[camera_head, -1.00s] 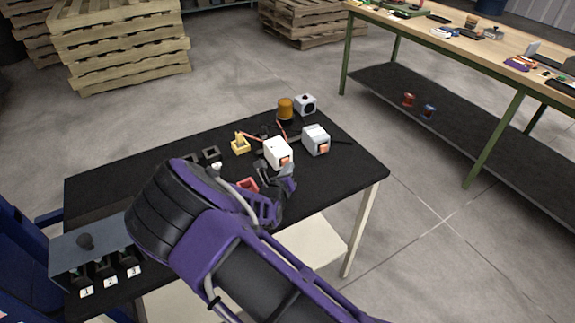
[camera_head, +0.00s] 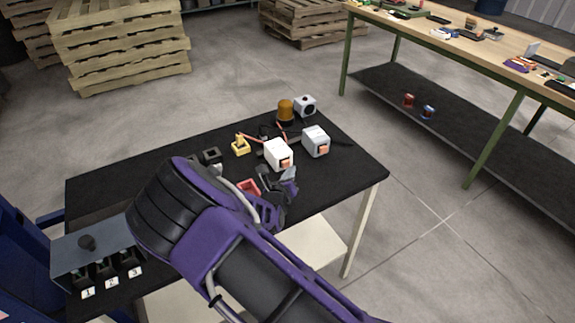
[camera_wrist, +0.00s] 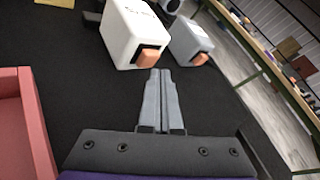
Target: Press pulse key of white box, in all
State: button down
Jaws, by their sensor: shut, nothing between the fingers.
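The white box (camera_head: 276,152) stands on the black table, and it has an orange key (camera_head: 286,163) on its near face. In the wrist view the white box (camera_wrist: 128,30) is at the upper left of centre and its orange key (camera_wrist: 149,58) faces my fingers. My gripper (camera_wrist: 156,72) is shut and empty, with its fingertips just below the key in that picture. I cannot tell whether they touch it. In the head view my gripper (camera_head: 290,174) is just in front of the box, partly hidden by my arm.
A grey box (camera_head: 315,139) with its own orange key (camera_wrist: 199,59) stands right of the white box. A red tray (camera_wrist: 22,110) lies left of my fingers. An amber beacon (camera_head: 285,109), a yellow part (camera_head: 240,146) and a numbered bin unit (camera_head: 75,242) share the table.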

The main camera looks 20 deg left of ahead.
jog(key=shift+s+d, duration=0.3)
jog(key=shift+d, duration=0.05)
jog(key=shift+s+d+p, duration=0.3)
jog(key=shift+s+d, duration=1.35)
jog(key=shift+d, duration=0.25)
